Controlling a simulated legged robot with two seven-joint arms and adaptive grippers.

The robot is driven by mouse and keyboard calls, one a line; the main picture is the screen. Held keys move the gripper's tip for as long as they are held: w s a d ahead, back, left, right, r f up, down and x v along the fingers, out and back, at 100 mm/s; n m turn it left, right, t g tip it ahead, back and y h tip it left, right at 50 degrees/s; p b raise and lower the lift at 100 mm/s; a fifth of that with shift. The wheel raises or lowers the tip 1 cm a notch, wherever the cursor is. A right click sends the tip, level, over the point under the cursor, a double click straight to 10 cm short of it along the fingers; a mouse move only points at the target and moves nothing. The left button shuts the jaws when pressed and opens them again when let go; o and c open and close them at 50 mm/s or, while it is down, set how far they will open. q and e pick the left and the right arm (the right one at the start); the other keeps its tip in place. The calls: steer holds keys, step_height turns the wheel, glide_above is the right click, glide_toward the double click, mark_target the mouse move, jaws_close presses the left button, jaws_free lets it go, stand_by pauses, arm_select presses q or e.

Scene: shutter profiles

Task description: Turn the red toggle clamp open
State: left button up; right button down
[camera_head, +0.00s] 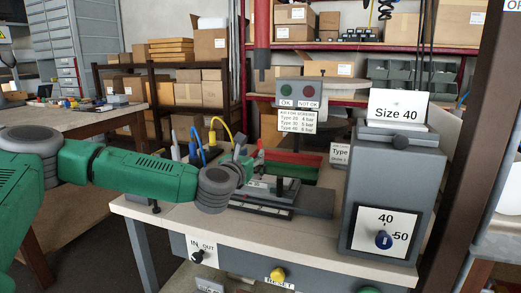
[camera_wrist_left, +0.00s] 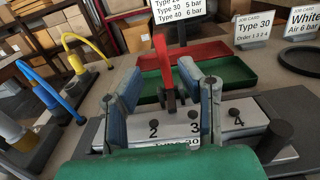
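The red toggle clamp (camera_wrist_left: 165,72) shows its upright red lever in the left wrist view, above a grey plate (camera_wrist_left: 172,130) with numbered knobs. My left gripper (camera_wrist_left: 160,75) is open, with one blue-grey finger on each side of the lever. I see a gap on both sides, and cannot tell how deep the lever sits between the fingers. In the head view my left gripper (camera_head: 247,168) is over the fixture on the bench, and the red lever (camera_head: 259,148) is small and partly hidden there. My right gripper is out of view.
A red tray (camera_wrist_left: 204,68) and a green tray (camera_wrist_left: 238,73) lie behind the clamp. Blue and yellow curved tools (camera_head: 212,136) stand to its left. A grey box (camera_head: 385,185) with a Size 40 card stands at right.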

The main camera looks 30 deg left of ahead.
mark_target(259, 147)
arm_select(q)
steer(key=x, duration=0.5)
steer(key=shift+w+b, duration=0.3)
steer(key=shift+w+r, duration=0.1)
steer(key=shift+w, duration=0.35)
steer(key=shift+a, duration=0.1)
jaws_close()
